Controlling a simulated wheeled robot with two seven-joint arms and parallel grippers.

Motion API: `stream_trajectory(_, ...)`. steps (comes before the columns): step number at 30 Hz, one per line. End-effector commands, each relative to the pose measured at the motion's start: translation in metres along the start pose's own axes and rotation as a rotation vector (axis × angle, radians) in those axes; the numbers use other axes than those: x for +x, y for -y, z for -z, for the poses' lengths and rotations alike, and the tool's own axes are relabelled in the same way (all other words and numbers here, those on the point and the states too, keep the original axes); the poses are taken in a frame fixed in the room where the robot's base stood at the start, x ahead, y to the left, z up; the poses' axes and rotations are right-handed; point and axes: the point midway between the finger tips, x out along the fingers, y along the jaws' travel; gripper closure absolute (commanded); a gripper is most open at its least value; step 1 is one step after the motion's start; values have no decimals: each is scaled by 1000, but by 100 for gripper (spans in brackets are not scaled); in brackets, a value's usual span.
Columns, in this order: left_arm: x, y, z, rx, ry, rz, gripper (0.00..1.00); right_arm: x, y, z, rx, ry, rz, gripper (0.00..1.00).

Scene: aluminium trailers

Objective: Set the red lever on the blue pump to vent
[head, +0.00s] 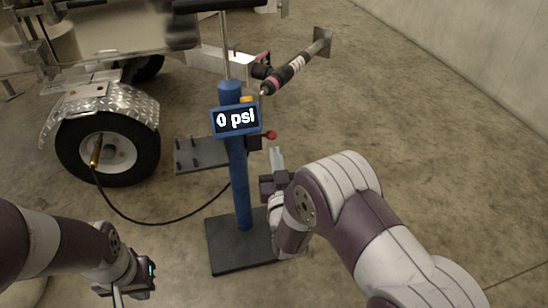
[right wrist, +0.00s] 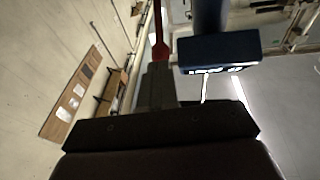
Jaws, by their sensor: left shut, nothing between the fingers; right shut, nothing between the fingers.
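The blue pump (head: 238,175) is an upright post on a dark base plate (head: 240,258), and its display (head: 236,120) reads "0 psi". The red lever shows as a red knob (head: 271,135) at the right side of the post, just below the display. In the right wrist view the red lever (right wrist: 160,48) lies just past the fingertips; I cannot tell if they touch. My right gripper (head: 277,157) is shut and empty, pointing up just below the knob. My left gripper (head: 117,297) is shut and empty at the bottom left, away from the pump.
A black hose (head: 150,222) runs from the pump to a brass fitting (head: 96,153) at the trailer wheel (head: 107,150). A dark shelf (head: 200,155) juts left from the post. The concrete floor at right is clear.

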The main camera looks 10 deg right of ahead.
Motion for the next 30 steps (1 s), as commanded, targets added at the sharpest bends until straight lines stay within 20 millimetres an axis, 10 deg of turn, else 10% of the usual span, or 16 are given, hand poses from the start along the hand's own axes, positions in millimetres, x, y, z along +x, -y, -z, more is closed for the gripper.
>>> stream_trajectory(17,14,0,-2,0,0,0,100,24,0,0,0,2,0,100)
stream_trajectory(30,-45,0,6,0,0,0,100,48,3,27,-14,122,0,100)
